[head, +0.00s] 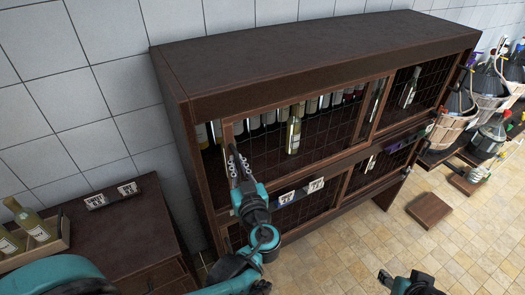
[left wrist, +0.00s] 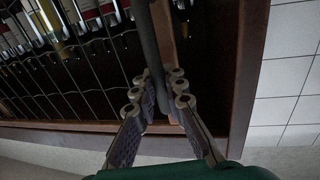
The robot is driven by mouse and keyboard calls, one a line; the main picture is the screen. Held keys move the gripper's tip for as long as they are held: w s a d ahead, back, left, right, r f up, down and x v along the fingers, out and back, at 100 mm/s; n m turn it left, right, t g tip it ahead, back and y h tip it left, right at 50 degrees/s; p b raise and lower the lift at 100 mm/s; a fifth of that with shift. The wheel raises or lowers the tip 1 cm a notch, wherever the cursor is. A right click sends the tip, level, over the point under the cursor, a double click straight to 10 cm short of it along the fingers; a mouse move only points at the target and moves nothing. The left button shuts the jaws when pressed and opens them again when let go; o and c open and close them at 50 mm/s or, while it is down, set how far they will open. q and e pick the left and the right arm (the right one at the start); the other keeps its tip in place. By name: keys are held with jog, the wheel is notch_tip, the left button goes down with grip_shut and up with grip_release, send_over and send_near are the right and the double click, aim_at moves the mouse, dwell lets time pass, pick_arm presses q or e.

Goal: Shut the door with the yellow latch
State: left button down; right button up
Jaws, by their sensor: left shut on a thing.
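The upper left mesh door (head: 310,136) of the dark wooden cabinet has a thin brown frame. A gap with bottles behind it shows between its left edge and the cabinet's side, so it looks ajar. My left gripper (head: 236,166) is at that left edge. In the left wrist view its fingers (left wrist: 158,92) are shut around a dark upright bar (left wrist: 148,40), which looks like the door's handle, beside the brown door frame (left wrist: 167,38). I cannot make out a yellow latch in either view. My right gripper (head: 405,283) is partly in view at the bottom edge, away from the cabinet.
Bottles (head: 293,135) stand behind the mesh. Price signs (head: 286,197) sit along the cabinet's middle rail. A low cabinet (head: 125,228) and a crate of bottles (head: 36,240) are at left. Basketed demijohns (head: 490,84) and a wooden block (head: 429,209) are at right. Tiled floor lies in front.

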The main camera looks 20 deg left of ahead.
pick_arm(q)
jog(key=s+a+p, duration=0.1)
jog(key=s+a, duration=0.3)
jog(key=s, duration=0.1)
jog(key=c, duration=1.6)
grip_release()
jog(key=shift+o, duration=0.2)
notch_tip(320, 180, up, 10)
